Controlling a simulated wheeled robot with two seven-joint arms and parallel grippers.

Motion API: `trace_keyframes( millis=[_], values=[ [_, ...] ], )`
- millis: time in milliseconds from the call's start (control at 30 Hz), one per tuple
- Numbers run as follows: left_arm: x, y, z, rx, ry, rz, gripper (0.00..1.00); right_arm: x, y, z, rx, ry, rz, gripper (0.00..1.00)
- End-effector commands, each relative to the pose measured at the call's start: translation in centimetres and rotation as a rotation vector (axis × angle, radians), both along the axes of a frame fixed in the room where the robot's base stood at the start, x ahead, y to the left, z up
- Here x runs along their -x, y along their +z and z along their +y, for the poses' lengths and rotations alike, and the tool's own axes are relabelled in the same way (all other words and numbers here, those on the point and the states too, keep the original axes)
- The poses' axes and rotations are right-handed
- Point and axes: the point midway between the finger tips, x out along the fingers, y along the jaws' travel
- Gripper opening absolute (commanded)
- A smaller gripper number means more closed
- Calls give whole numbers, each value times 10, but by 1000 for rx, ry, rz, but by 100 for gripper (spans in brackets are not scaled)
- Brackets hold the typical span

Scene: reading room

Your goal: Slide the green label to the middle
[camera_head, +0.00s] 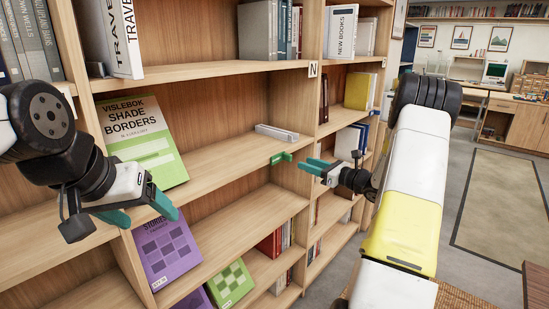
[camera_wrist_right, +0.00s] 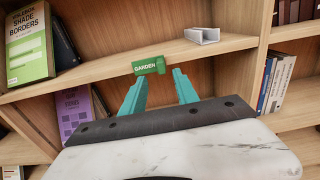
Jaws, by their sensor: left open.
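The green label (camera_head: 281,158), lettered "GARDEN", sits on the front edge of the middle shelf (camera_head: 235,152), right of the large green book. It also shows in the right wrist view (camera_wrist_right: 149,65), just beyond my fingertips. My right gripper (camera_head: 306,165) is open and empty, its teal fingers pointing at the label with a small apparent gap. In the right wrist view its fingers (camera_wrist_right: 160,77) are spread, with the label between and beyond their tips. My left gripper (camera_head: 147,208) is open and empty in front of the shelves at the left, away from the label.
A grey metal channel piece (camera_head: 277,133) lies on the shelf behind the label. The green "Shade Borders" book (camera_head: 145,140) leans on the same shelf at left. A purple book (camera_head: 167,248) stands below. An upright divider (camera_head: 311,105) is right of the label.

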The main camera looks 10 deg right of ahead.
Motion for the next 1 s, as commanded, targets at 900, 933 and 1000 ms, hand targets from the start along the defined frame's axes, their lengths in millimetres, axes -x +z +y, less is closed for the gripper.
trace_keyframes(
  millis=[900, 933, 1000],
  values=[
    [0, 0, 0, 0, 0, 0, 73, -62, -1, 46, -6, -6, 0, 36],
    [0, 0, 0, 0, 0, 0, 73, -62, -1, 46, -6, -6, 0, 30],
    [0, 0, 0, 0, 0, 0, 73, -62, -1, 46, -6, -6, 0, 17]
  ],
)
